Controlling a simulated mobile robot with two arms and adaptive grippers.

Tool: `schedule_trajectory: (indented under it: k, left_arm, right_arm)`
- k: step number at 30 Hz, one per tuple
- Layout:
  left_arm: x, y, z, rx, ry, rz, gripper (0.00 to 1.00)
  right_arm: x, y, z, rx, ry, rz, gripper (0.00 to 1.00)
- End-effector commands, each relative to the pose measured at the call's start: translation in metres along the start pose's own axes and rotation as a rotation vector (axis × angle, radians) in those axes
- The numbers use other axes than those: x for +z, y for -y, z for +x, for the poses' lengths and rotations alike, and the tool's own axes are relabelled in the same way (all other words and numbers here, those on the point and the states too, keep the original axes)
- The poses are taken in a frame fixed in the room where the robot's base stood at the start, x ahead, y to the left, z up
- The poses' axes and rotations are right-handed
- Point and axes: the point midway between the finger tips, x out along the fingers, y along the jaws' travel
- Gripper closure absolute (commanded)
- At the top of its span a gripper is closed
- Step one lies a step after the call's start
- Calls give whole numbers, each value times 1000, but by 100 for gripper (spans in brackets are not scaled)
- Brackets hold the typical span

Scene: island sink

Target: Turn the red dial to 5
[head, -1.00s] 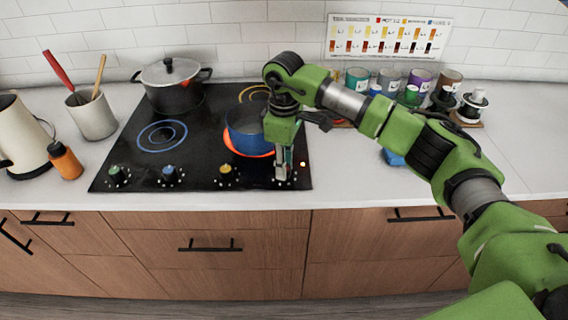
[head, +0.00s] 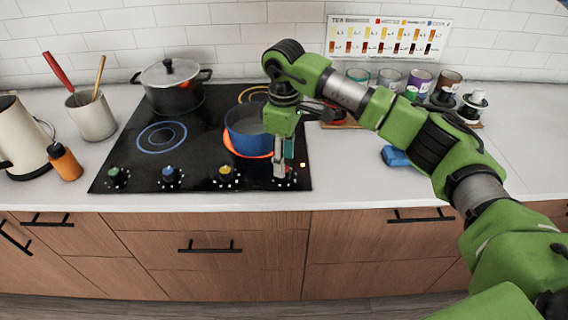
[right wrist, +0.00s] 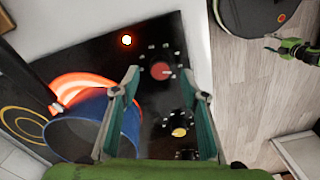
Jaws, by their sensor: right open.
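The red dial (right wrist: 160,70) sits on the black cooktop panel in the right wrist view, with white marks around it. In the head view it is mostly hidden behind my right gripper (head: 281,170), which points down at the cooktop's front right corner. In the right wrist view my right gripper (right wrist: 163,84) is open, with one finger on each side of the red dial in the picture. I cannot tell whether they touch it. The dial's exact setting is too small to read. A small green and black part at the right wrist view's right edge looks like my left gripper (right wrist: 280,44).
A blue pot (head: 246,130) stands on a glowing burner close behind my right gripper. The yellow dial (head: 226,173) is to the left, with blue and green dials beyond. A red light (head: 303,165) glows on the right. A black pot (head: 173,88) stands at the back left.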

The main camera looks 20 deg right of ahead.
Motion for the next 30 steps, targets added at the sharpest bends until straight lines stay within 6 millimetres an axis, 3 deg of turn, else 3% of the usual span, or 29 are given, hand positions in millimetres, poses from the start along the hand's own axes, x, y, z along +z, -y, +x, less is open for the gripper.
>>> schedule_trajectory:
  k: [6, 12, 18, 30]
  left_arm:
    - [-1, -1, 0, 1, -1, 0, 52]
    - [-1, -1, 0, 1, -1, 0, 52]
    - [-2, -1, 0, 2, -2, 0, 52]
    - [-2, -2, 0, 2, -2, 0, 52]
  right_arm:
    - [-1, -1, -51, 4, -3, 1, 60]
    - [0, -1, -82, 3, -2, 2, 60]
    - [0, -1, -94, 2, -1, 1, 60]
    - [0, 0, -95, 1, 0, 1, 60]
